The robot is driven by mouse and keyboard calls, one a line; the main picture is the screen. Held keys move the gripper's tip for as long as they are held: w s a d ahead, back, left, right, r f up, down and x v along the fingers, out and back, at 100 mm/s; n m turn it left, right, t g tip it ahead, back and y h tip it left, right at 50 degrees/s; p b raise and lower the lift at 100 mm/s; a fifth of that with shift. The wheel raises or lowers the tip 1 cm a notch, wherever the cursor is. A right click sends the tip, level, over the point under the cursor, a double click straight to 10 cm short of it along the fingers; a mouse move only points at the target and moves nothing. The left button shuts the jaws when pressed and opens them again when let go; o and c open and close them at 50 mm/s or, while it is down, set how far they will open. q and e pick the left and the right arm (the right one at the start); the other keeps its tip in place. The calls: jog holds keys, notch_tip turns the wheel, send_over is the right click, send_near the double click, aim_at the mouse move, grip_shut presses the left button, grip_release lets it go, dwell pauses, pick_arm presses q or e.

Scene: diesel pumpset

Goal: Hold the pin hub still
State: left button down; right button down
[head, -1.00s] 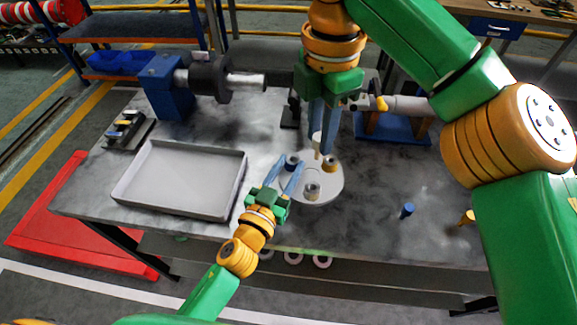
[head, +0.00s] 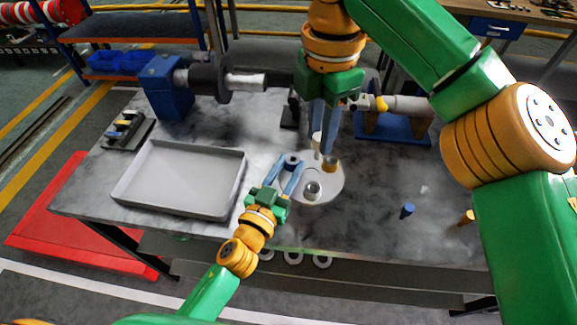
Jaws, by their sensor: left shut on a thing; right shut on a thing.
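The pin hub (head: 332,183) is a pale round disc lying flat on the table, with short upright posts on it. A blue-topped post (head: 292,160) stands at its left edge, a yellow one (head: 330,165) at the back right and a grey one (head: 312,188) at the front. My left gripper (head: 291,163) reaches in from the front left, its blue fingers shut around the blue-topped post. My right gripper (head: 322,140) points down over the back of the hub, shut on a pale slim piece (head: 316,141).
A grey tray (head: 180,205) lies left of the hub. A shaft on a blue stand (head: 167,85) is at the back left, another (head: 395,125) at the back right. A small blue cylinder (head: 407,211) and a yellow piece (head: 467,217) stand on the otherwise clear right side.

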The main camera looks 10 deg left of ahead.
aim_at(317, 159)
jog(key=shift+f, duration=3.9)
jog(key=shift+f, duration=1.55)
jog(key=c, duration=0.6)
grip_release()
notch_tip(317, 159, up, 12)
